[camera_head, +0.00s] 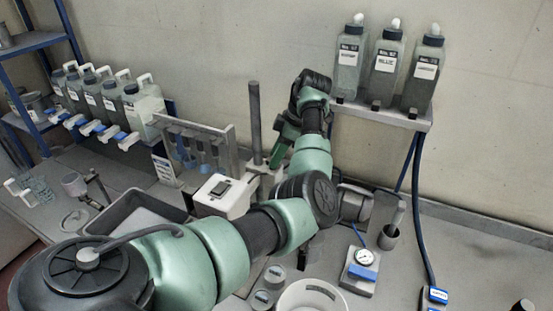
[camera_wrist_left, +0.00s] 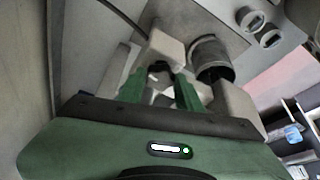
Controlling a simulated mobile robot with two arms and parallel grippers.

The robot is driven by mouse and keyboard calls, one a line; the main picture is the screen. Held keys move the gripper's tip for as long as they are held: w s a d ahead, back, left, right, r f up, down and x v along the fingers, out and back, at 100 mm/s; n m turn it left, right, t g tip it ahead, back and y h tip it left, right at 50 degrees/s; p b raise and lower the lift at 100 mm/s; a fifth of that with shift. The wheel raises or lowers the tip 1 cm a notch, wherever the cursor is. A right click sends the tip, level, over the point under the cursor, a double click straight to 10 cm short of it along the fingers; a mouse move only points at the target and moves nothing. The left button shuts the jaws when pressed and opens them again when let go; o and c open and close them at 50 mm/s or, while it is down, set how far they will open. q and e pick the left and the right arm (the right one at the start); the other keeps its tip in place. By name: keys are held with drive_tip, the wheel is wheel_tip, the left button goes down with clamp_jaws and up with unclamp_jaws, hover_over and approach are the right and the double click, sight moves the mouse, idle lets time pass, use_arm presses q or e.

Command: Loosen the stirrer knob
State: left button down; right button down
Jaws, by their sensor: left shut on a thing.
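My left gripper (camera_head: 274,158) reaches down beside the dark upright rod (camera_head: 254,120) of the stirrer, partly hidden behind its own wrist. In the left wrist view its two green fingers (camera_wrist_left: 160,82) are closed in on a small dark part, which appears to be the stirrer knob (camera_wrist_left: 158,69), at a pale block (camera_wrist_left: 167,46). The fingers cover most of the knob, and its turn cannot be told. A grey metal cylinder (camera_wrist_left: 211,60) is beside the block. My right gripper is not in view.
A white box with a dark display (camera_head: 218,192) and a black tray (camera_head: 130,208) stand left of my arm. Bottles (camera_head: 383,68) stand on a wall shelf (camera_head: 385,113).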

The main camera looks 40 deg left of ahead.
use_arm(q)
drive_tip(key=shift+a+n+g+h+b, duration=0.15)
drive_tip(key=shift+n+g+h+b, duration=0.3)
drive_tip(key=shift+n, duration=0.75)
drive_tip(key=shift+w+n, duration=0.1)
drive_tip(key=shift+n, duration=0.2)
drive_tip(key=c, duration=1)
unclamp_jaws()
drive_tip(key=shift+o, duration=0.2)
drive_tip(key=shift+w+r+b, duration=0.2)
drive_tip(key=shift+r+b, duration=0.25)
drive_tip(key=shift+b, duration=0.2)
drive_tip(key=v, duration=0.6)
drive_tip(key=shift+r+b, duration=0.35)
drive_tip(key=shift+r, duration=0.05)
